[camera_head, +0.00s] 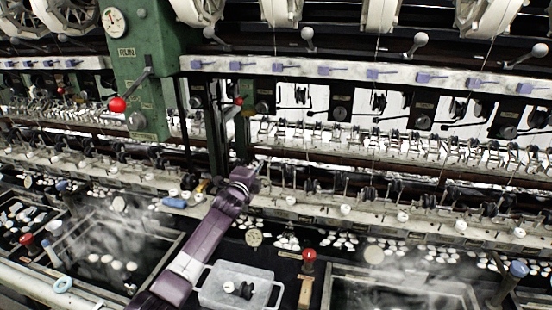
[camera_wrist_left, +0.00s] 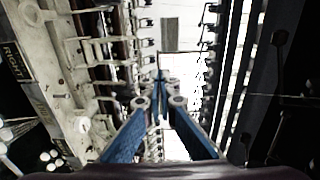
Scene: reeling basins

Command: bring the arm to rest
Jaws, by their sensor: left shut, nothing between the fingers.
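My left arm, purple, reaches up from the bottom of the head view. Its gripper (camera_head: 257,168) is small there, close in front of the reeling machine's lower rail. In the left wrist view the blue fingers of the left gripper (camera_wrist_left: 160,88) come together at their tips, with nothing between them. Rows of machine fittings run along both sides of the fingers in that view. My right gripper does not show in either view.
A grey tray (camera_head: 262,275) with handles and small dark parts stands right of my arm. Steaming basins lie at left (camera_head: 170,240) and right (camera_head: 470,290). A green machine post (camera_head: 130,65) with a red-knobbed lever (camera_head: 117,105) stands at upper left.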

